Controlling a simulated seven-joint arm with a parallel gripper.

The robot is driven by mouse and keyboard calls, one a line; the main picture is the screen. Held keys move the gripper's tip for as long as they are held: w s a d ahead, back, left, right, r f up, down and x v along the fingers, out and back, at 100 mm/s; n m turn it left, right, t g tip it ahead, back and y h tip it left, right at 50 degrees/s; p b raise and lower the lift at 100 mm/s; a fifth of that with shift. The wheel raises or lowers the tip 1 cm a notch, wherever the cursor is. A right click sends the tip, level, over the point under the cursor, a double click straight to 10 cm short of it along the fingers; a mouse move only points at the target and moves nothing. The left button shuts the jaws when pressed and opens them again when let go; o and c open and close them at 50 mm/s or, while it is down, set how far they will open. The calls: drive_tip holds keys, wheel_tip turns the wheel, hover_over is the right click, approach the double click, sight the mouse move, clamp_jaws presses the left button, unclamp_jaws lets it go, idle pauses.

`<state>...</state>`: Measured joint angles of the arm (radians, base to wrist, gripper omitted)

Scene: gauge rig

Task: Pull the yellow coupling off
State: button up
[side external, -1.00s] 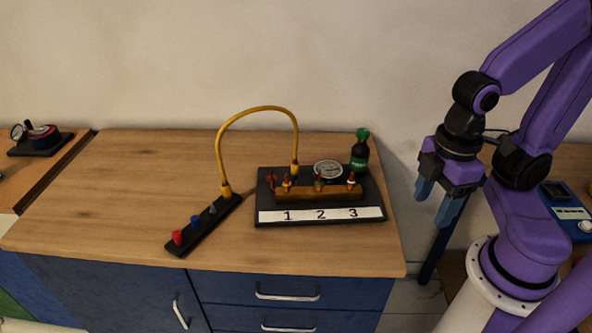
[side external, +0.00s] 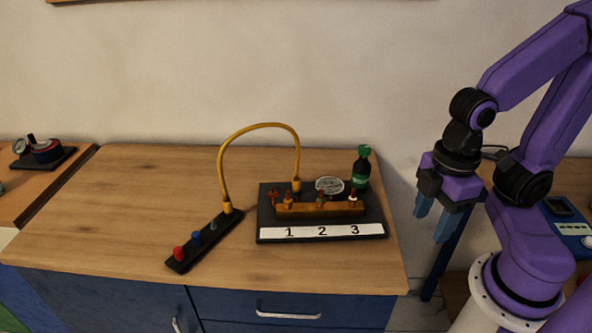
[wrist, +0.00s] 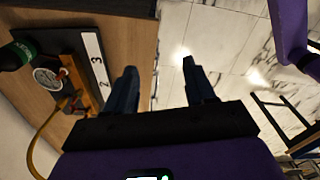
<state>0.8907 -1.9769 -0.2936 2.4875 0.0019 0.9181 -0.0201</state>
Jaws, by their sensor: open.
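A yellow hose (side external: 260,126) arches over the wooden worktop. One yellow end coupling (side external: 227,207) is seated at the far end of a black strip with red, blue and grey plugs. The manifold sits on a black base plate with a label (side external: 321,232) reading 1, 2, 3. My gripper (side external: 433,216) is open and empty, off the worktop's right edge, well apart from both couplings. In the wrist view, the open fingers (wrist: 160,68) point over the floor, and the manifold is at left.
A dark green bottle (side external: 361,168) and a round gauge (side external: 329,186) stand behind the manifold. The black strip (side external: 205,240) lies left of the base plate. The worktop's left part is clear. Another gauge device (side external: 43,152) sits on a side table at far left.

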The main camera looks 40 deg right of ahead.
drive_tip(key=w+a+r+n, duration=0.2)
drive_tip(key=w+a, duration=0.2)
drive_tip(key=w, duration=0.6)
drive_tip(key=n, duration=0.5)
hover_over(297, 179)
drive_tip(key=f, duration=1.7)
drive_tip(key=shift+w+d+f, duration=0.15)
drive_tip(key=shift+w+d, duration=0.05)
drive_tip(key=shift+w, duration=0.05)
clamp_jaws()
